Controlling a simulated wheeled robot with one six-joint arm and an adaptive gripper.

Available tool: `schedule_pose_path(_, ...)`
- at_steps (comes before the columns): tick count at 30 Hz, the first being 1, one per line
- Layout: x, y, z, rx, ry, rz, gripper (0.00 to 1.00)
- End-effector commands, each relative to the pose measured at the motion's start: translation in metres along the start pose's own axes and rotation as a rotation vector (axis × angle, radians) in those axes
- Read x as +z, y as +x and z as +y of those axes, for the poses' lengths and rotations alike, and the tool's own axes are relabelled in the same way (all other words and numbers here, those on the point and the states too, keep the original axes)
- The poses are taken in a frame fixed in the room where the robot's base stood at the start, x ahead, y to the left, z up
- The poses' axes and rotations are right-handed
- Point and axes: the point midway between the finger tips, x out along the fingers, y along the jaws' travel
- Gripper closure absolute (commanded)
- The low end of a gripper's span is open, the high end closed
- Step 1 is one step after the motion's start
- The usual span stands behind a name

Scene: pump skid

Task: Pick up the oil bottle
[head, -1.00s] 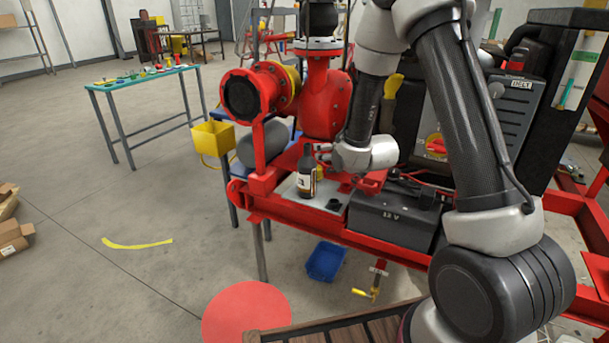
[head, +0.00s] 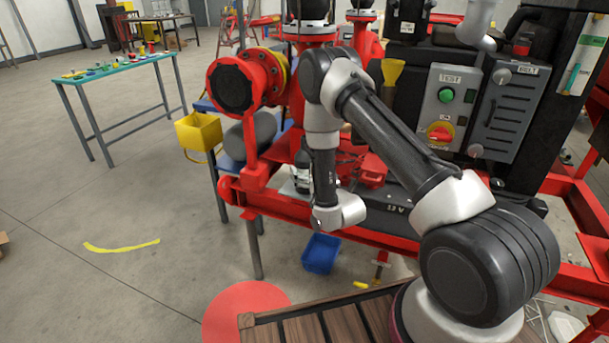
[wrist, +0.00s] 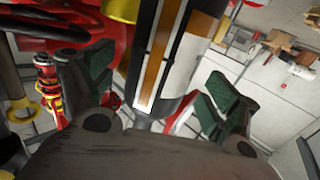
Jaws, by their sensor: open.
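The oil bottle (wrist: 196,55) is dark, with a white and orange label, and shows close up in the wrist view. It runs from the top edge down to between the two green-padded fingers of my open gripper (wrist: 157,88). A gap shows on the left side; whether the right finger touches it I cannot tell. In the head view my arm covers most of the gripper and the bottle, around the grey plate on the red skid (head: 232,190).
A black 12 V battery box (head: 395,207) sits right of the bottle spot. A red pump flange (head: 235,88) rises behind left. A blue bin (head: 321,253) is on the floor below. A yellow bin (head: 198,131) hangs at left. Floor at left is mostly clear.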

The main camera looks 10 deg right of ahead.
Motion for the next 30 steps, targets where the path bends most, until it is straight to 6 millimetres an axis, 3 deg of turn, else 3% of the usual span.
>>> schedule_pose_path(6, 0.0, 0.025, 0.0, 0.0, 0.0, 0.0, 0.12)
schedule_pose_path(13, 0.0, 0.026, 0.0, 0.0, 0.0, -0.001, 0.13)
schedule_pose_path(22, 0.0, 0.026, 0.0, 0.0, 0.0, -0.001, 0.68)
schedule_pose_path(30, -0.002, 0.026, 0.0, 0.0, 0.0, 0.002, 0.68)
